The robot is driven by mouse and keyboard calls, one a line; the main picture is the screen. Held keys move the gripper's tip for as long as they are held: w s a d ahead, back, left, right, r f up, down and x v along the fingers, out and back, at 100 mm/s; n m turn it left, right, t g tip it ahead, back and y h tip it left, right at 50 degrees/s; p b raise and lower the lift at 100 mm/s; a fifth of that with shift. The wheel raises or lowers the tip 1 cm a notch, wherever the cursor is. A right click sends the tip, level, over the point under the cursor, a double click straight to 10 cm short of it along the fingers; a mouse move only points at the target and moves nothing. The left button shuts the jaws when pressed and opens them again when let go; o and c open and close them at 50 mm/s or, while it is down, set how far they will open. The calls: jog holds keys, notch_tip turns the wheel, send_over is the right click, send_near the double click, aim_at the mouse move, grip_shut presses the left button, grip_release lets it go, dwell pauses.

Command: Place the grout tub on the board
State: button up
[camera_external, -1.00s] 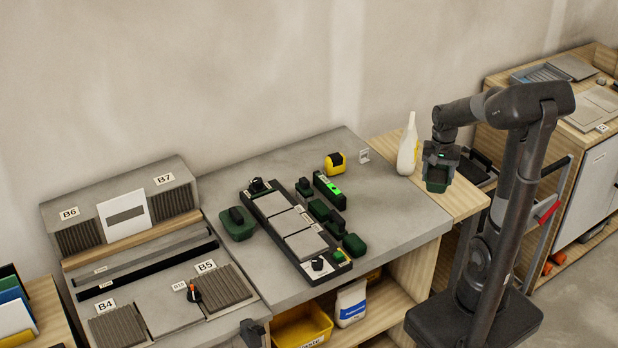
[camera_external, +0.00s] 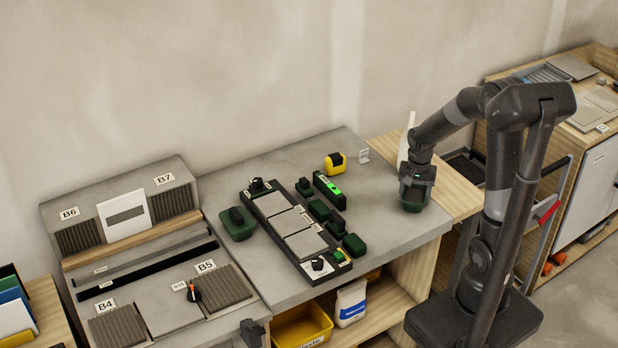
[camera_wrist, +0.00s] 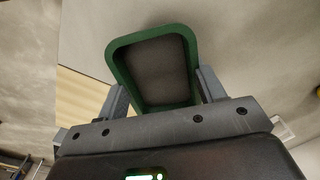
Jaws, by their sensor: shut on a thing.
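The grout tub (camera_external: 413,206) is a dark green, open-topped tub with grey inside. It also shows in the wrist view (camera_wrist: 121,66), where its green rim stands between the two fingers. My gripper (camera_external: 415,187) is shut on the tub at the right end of the grey bench; it also shows in the wrist view (camera_wrist: 160,95). I cannot tell whether the tub's underside touches the bench. A long dark board (camera_external: 269,211) with three grey tiles lies in the middle of the bench, left of my gripper.
Several green blocks (camera_external: 355,245) and a level with a bright green light (camera_external: 330,188) lie right of the board. Another green tub (camera_external: 238,225) sits left of it. A white bottle (camera_external: 404,150) stands behind my gripper. The bench (camera_external: 390,235) is clear between the blocks and my gripper.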

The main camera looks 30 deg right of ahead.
jog(key=shift+f, duration=0.1)
jog(key=o, duration=1.1)
jog(key=shift+o, duration=0.2)
notch_tip(320, 180, up, 11)
jog(key=s+a+r+n+t, duration=0.3)
jog(key=s+r+n+t, duration=0.2)
jog(key=s+r+n, duration=0.4)
jog(key=s, duration=0.4)
jog(key=shift+t, duration=0.3)
